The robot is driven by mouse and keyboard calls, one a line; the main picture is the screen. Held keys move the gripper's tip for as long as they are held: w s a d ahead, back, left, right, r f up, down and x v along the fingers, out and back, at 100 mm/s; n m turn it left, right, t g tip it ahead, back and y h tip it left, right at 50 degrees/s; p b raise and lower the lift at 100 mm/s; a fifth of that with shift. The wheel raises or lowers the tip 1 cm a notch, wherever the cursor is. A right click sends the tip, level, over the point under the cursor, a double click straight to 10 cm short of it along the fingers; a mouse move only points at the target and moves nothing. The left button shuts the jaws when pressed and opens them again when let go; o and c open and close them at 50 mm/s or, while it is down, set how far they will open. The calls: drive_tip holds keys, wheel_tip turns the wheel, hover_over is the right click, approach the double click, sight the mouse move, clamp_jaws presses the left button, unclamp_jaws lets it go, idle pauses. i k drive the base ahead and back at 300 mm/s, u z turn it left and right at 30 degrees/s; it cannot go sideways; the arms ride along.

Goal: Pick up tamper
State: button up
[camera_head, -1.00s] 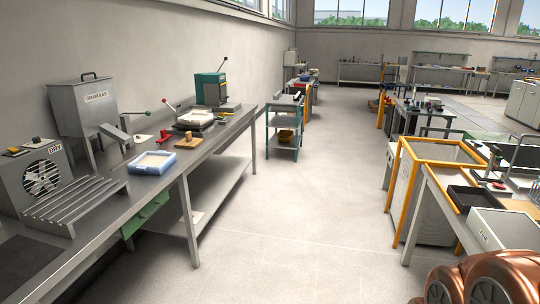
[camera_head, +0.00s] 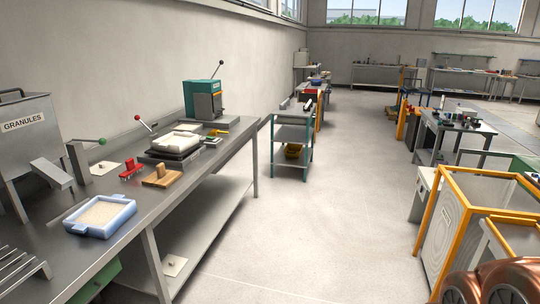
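A tan wooden block with an upright handle, which looks like the tamper (camera_head: 162,178), stands on the long grey workbench (camera_head: 205,170) along the left wall. It sits near the bench's front edge, to the right of a red item (camera_head: 131,169) and behind a blue tray (camera_head: 99,216) of pale granules. Nothing covers it. My gripper is not in view. Only a copper-coloured part of my own arm shows at the bottom right, far from the block.
A granules hopper (camera_head: 27,140) with a green-knobbed lever, a press-like fixture (camera_head: 172,151) and a green machine (camera_head: 203,100) stand on the bench. A shelf cart (camera_head: 291,135) stands beyond it. Yellow-framed cabinets (camera_head: 470,220) stand at right. The floor (camera_head: 320,230) between is clear.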

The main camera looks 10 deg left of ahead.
sight(163, 178)
drive_tip(key=u, duration=0.25)
drive_tip(key=i, duration=1.85)
drive_tip(key=u, duration=1.5)
drive_tip(key=i, duration=1.5)
drive_tip(key=u, duration=1.05)
drive_tip(key=i, duration=0.35)
drive_tip(key=u, duration=0.1)
